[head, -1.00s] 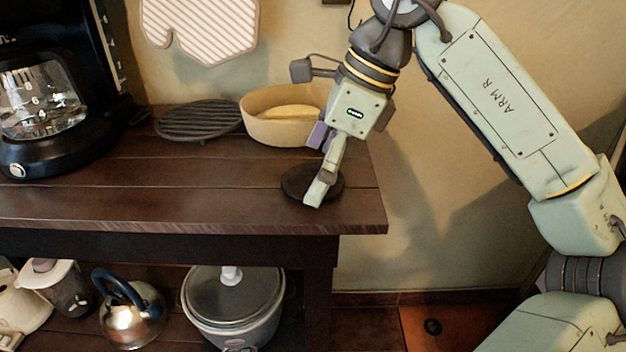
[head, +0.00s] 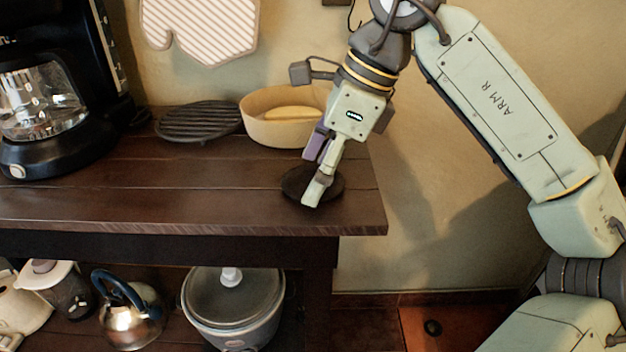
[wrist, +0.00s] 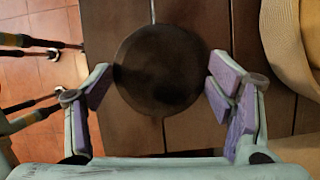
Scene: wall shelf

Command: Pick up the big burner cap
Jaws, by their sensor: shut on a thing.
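The big burner cap (head: 331,187) is a dark, round, flat disc at the right end of the wooden shelf top. In the wrist view it lies between my fingers (wrist: 160,70), with its whole round face showing. My gripper (head: 316,190) points down at it and is shut on its sides, one finger at the left edge and one at the right. In the head view the near finger hides part of the cap. The cap looks level with the wood; I cannot tell any gap beneath it.
A tan oval dish (head: 262,137) and a dark round grate (head: 198,122) stand behind, to the left. A coffee maker (head: 50,145) is at far left. A kettle (head: 133,318) and a lidded cooker (head: 232,305) stand on the lower shelf. The middle of the top is clear.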

